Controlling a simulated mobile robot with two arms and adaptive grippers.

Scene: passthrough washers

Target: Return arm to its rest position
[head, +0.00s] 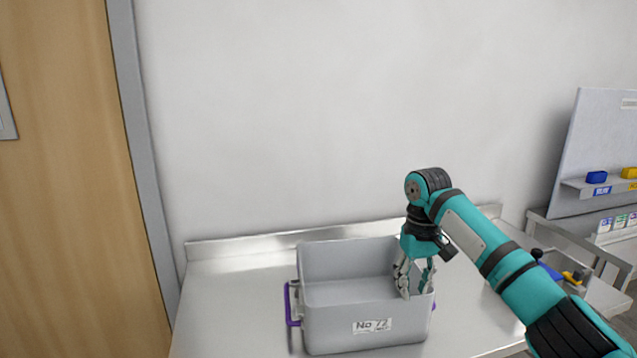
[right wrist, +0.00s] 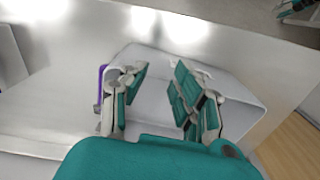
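My right arm comes in from the right side of the head view. Its gripper (head: 415,288) points down at the right end of a grey bin (head: 335,325) labelled "No 12" or similar. In the right wrist view the gripper's two fingers (right wrist: 158,95) are spread apart with nothing between them, and the bin (right wrist: 240,88) lies below and around them. I cannot tell whether the fingertips are below the bin's rim or touch its wall. My left gripper is not seen in the head view.
The bin stands on a metal table (head: 235,290) with a raised back edge along a wall. Its purple handle (head: 290,305) sticks out at the left. A small tray with blue and yellow items (head: 565,272) is at the right. A wooden door (head: 60,180) is far left.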

